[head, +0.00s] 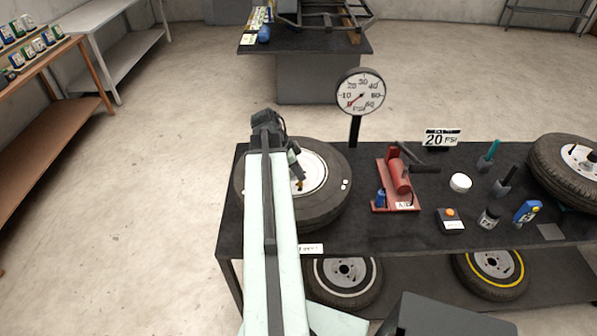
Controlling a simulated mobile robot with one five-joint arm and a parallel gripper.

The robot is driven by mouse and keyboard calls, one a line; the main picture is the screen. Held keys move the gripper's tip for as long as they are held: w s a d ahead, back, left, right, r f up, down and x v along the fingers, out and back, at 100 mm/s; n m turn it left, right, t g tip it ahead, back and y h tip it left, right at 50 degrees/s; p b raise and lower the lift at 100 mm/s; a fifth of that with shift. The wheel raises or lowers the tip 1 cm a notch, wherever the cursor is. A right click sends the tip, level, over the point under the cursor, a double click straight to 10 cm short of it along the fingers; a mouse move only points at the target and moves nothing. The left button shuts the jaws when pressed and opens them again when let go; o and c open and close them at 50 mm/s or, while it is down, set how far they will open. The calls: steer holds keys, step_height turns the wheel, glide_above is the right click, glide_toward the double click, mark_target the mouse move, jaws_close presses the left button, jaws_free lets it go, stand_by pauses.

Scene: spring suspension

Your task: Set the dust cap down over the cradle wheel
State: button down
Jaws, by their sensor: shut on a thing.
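My gripper (298,178) is over the wheel lying flat at the left end of the black bench. It is shut on a small brass-coloured piece (299,186), which looks like the dust cap. This piece shows against the pale hub of the left wheel (328,211); I cannot tell whether it touches the hub. My arm hides the wheel's left part. Another wheel (560,178) sits tilted at the bench's right end, partly out of view. No label shows which of them is the cradle wheel.
A pressure gauge (360,92) stands on a post behind the left wheel. A red pump (398,177), a white round tub (460,183), a orange-buttoned box (451,220) and a blue-yellow tool (527,212) stand on the bench (350,236). Wheels lie on the lower shelf.

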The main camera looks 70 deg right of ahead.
steer(key=shift+f+b, duration=0.9)
steer(key=shift+f, duration=0.15)
steer(key=c, duration=1.2)
jaws_free()
steer(key=shift+r, duration=0.1)
step_height(320, 180, up, 7)
steer(key=p, duration=0.7)
